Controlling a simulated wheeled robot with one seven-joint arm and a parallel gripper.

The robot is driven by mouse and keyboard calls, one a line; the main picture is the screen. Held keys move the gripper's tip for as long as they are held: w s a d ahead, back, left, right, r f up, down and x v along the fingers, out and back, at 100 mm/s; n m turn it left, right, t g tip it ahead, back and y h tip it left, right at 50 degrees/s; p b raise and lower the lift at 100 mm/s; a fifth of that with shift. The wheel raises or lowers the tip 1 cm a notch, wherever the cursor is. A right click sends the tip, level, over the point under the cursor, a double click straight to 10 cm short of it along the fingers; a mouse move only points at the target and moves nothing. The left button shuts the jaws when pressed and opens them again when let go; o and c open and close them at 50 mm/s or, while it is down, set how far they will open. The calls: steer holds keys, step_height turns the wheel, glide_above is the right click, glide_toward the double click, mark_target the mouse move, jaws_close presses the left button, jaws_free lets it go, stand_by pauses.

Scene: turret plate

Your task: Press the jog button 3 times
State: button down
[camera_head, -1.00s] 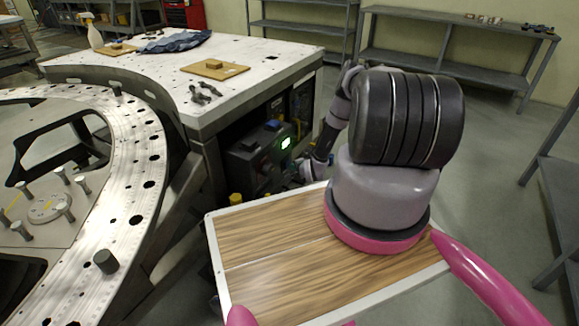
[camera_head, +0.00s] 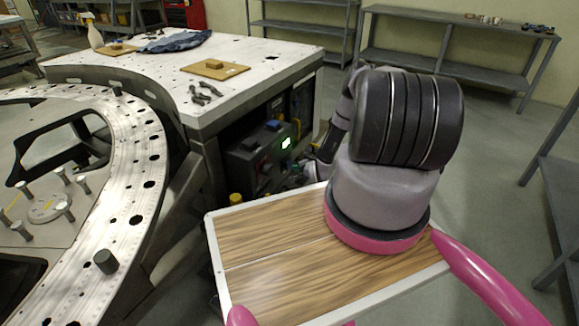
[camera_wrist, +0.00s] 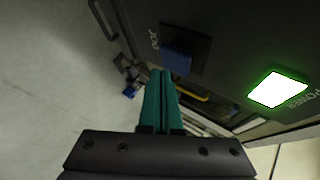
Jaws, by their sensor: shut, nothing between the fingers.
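The jog button is a blue block (camera_wrist: 178,62) on a dark panel, beside the letters JOG, in the wrist view. My gripper (camera_wrist: 161,74) has two teal fingers pressed together with nothing between them. In that picture its tips lie just left of and below the blue button; I cannot tell whether they touch it. A lit green POWER square (camera_wrist: 278,90) is to the right on the same panel. In the head view the control box (camera_head: 246,160) with its green light (camera_head: 286,143) stands under the table; my arm reaches beside it and the fingers are not clear there.
The white-topped table (camera_head: 255,68) overhangs the control box. A curved perforated metal plate (camera_head: 140,190) fills the left. A wooden board (camera_head: 201,69) and a blue cloth (camera_head: 176,42) lie on the table. Grey shelves (camera_head: 450,58) stand at the back; open floor is at right.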

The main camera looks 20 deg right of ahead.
steer(key=shift+s+d, duration=0.8)
steer(key=shift+s, duration=0.2)
steer(key=shift+s+d, duration=0.75)
steer(key=shift+s, duration=0.25)
